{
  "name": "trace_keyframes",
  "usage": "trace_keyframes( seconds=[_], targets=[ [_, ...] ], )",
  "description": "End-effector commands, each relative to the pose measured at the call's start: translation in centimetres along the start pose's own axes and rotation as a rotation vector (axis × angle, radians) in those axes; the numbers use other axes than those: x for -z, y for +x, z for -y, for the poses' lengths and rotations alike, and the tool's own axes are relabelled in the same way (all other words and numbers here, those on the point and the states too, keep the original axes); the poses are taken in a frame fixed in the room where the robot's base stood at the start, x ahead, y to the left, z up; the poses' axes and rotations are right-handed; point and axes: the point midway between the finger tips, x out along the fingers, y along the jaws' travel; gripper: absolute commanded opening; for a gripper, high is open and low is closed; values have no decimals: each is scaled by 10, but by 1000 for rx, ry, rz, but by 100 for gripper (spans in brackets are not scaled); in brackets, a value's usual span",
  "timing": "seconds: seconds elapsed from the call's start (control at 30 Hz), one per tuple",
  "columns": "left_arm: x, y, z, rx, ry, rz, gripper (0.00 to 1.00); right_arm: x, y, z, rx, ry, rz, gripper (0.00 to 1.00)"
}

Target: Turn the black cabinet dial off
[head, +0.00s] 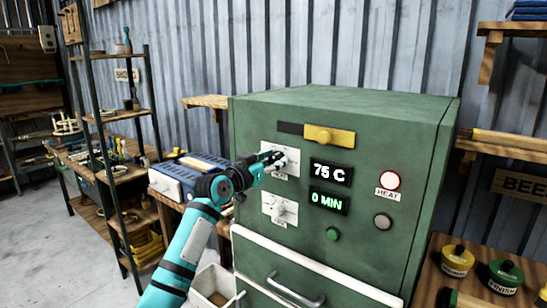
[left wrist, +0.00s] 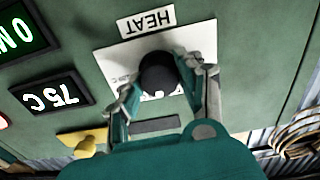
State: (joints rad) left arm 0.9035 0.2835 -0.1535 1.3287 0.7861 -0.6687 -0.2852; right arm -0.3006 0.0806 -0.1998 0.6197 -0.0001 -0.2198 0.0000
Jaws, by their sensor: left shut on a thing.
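The black dial (left wrist: 158,72) is on a white plate at the upper left of the green cabinet's front, beside a HEAT label (left wrist: 146,20). My left gripper (head: 274,160) reaches the dial from the left in the head view, hiding most of it. In the left wrist view its fingers (left wrist: 162,85) are on both sides of the dial, shut on it. The cabinet (head: 380,130) shows a 75 C display (head: 331,173) and a 0 MIN display (head: 328,200). My right gripper is not in view.
A second plate with a pale dial (head: 279,208) sits below. A yellow handle (head: 329,137) is above, a red-ringed HEAT lamp (head: 389,180) to the right. A drawer handle (head: 296,292) juts out low. A blue-and-white box (head: 185,172) stands left of the cabinet.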

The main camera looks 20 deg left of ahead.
Motion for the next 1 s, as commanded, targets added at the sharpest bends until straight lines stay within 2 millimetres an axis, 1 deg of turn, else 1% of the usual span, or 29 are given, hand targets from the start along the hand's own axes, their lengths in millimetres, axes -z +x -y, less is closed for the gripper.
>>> trace_keyframes(
  seconds=[0.03, 1.0],
  targets=[
    [2, 0, 0, 0, -45, 3, 5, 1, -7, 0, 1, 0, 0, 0],
    [2, 0, 2, 1, -969, 2, 5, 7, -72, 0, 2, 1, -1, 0]
  ],
)
